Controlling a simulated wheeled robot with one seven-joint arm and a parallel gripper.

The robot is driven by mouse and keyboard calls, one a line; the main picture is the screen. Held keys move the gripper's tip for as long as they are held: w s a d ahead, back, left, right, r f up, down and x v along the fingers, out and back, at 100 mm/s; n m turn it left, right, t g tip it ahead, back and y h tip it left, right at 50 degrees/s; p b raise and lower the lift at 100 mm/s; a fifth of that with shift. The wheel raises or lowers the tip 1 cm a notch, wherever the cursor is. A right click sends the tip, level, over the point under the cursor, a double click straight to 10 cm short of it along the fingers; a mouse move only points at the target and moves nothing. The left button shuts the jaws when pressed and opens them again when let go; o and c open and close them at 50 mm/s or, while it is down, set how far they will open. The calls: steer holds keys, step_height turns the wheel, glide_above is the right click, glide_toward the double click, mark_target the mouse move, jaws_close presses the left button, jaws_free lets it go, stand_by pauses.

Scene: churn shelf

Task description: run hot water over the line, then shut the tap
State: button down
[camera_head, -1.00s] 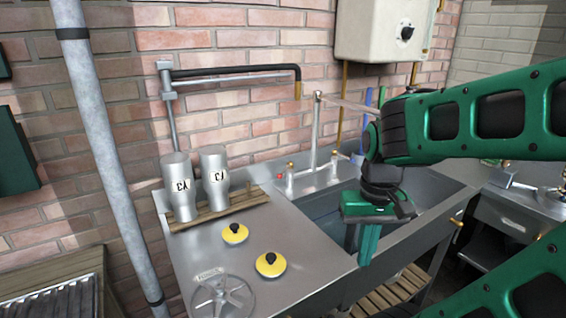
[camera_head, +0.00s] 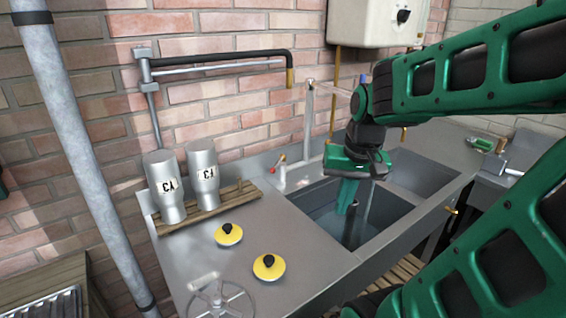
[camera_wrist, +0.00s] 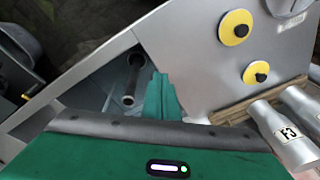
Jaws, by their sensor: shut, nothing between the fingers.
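The tap (camera_head: 309,125) is a pale metal upright behind the sink. No running water is clear to see. My gripper (camera_head: 346,208) is shut and empty, pointing down over the sink basin, in front of the tap and apart from it. The wrist view shows its green fingers (camera_wrist: 161,98) together beside a dark upright pipe (camera_wrist: 132,80) in the basin. I cannot tell which piece is the line; a black-sleeved pipe with a brass end (camera_head: 289,76) reaches along the wall.
Two metal canisters (camera_head: 204,178) stand on a wooden rack left of the sink. Two yellow discs with black knobs (camera_head: 268,267) and a handwheel (camera_head: 218,300) are on the metal counter. A white heater box (camera_head: 375,22) hangs above. A grey post (camera_head: 80,150) stands left.

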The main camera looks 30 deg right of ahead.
mark_target(278, 164)
steer(key=w+d+r+m+t, duration=0.1)
steer(key=w+d+r+t, duration=0.15)
steer(key=w, duration=0.65)
steer(key=w+d+r+m+t, duration=0.15)
steer(key=w+r, duration=0.25)
steer(key=w, duration=0.6)
steer(key=w+a+f, duration=0.2)
steer(key=w+f, duration=0.6)
steer(key=shift+w+a+f+t, duration=0.2)
steer(key=shift+f+t, duration=0.1)
steer(key=shift+t, duration=0.1)
steer(key=shift+d, duration=0.15)
